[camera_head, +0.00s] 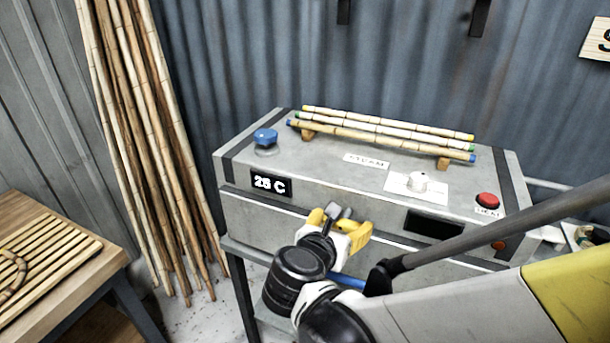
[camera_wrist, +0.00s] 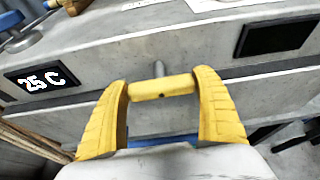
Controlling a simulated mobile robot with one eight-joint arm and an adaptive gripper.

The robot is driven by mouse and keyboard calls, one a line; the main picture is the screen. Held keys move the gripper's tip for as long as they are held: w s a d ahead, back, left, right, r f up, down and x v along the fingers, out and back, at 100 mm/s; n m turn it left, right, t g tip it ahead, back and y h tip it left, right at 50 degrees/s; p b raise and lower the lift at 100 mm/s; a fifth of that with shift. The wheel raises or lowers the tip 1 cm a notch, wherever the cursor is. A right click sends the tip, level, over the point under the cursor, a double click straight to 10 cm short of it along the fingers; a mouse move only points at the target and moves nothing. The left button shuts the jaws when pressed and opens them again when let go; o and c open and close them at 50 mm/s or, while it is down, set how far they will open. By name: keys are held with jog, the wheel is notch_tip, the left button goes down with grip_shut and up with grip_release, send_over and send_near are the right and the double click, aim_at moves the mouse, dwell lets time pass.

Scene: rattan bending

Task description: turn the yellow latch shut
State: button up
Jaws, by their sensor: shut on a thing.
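The yellow latch (camera_wrist: 162,87) is a short bar on the front of the grey steam box (camera_wrist: 75,110). There the latch cannot be told apart from the yellow fingers.
Several bamboo poles (camera_head: 388,137) lie on wooden rests on the box top. A temperature display (camera_head: 271,183) is left of my gripper. Tall canes (camera_head: 150,150) and a wooden table (camera_head: 95,268) stand left.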

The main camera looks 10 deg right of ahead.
jog(key=shift+w+a+f+n+g+h+b, duration=0.1)
jog(key=shift+n+g+h+b, duration=0.1)
jog(key=shift+n+h+b, duration=0.25)
jog(key=shift+a+n+g+h+b, duration=0.1)
jog(key=shift+n+g+h, duration=0.2)
jog(key=shift+n, duration=0.35)
jog(key=shift+n+h+b, duration=0.45)
jog(key=shift+n, duration=0.35)
jog(key=o, duration=1.1)
jog(key=shift+o, duration=0.2)
jog(key=v, duration=1.2)
jog(key=shift+a, duration=0.1)
